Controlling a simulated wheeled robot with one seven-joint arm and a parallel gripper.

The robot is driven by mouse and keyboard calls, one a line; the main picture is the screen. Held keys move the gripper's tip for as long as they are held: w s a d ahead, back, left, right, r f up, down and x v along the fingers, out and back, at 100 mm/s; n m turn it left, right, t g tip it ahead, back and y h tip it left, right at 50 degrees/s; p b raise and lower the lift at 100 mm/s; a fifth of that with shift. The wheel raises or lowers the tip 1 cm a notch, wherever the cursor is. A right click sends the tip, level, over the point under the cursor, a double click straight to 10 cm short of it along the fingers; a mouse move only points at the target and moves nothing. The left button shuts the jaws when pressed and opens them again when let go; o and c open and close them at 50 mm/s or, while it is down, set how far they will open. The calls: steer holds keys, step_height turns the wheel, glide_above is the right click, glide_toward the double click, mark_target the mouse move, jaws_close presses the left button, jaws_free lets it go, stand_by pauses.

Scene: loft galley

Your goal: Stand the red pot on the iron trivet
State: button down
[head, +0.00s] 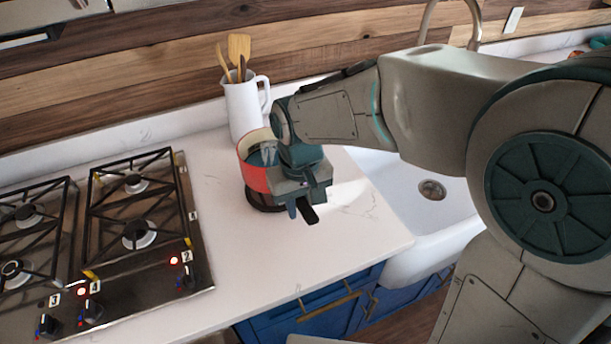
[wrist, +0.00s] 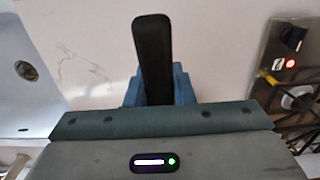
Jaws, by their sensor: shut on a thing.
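The red pot (head: 252,172), with a cream inside, is on the counter's right part, left of the sink and partly hidden by my arm. The dark iron trivet (head: 262,202) shows directly under the pot; I cannot tell whether the pot rests on it or is just above it. My gripper (head: 302,206) is shut on the pot's black handle (head: 309,214), which points toward the front edge. In the wrist view the handle (wrist: 152,50) sticks out between the blue fingers (wrist: 154,90). The pot's body is hidden in that view.
A white jug (head: 243,108) with wooden utensils stands behind the pot. The gas hob (head: 205,262) with knobs and red lights is at the left. The white sink (head: 400,185) is at the right. Bare counter (head: 245,255) lies in front of the pot.

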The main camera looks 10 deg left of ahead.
steer(key=shift+w, duration=0.4)
steer(key=shift+s+f+b, duration=0.1)
steer(key=shift+f+b, duration=2.15)
steer(key=shift+f, duration=0.8)
steer(key=c, duration=1.2)
jaws_free()
steer(key=shift+o, duration=0.2)
steer(key=shift+s, duration=0.1)
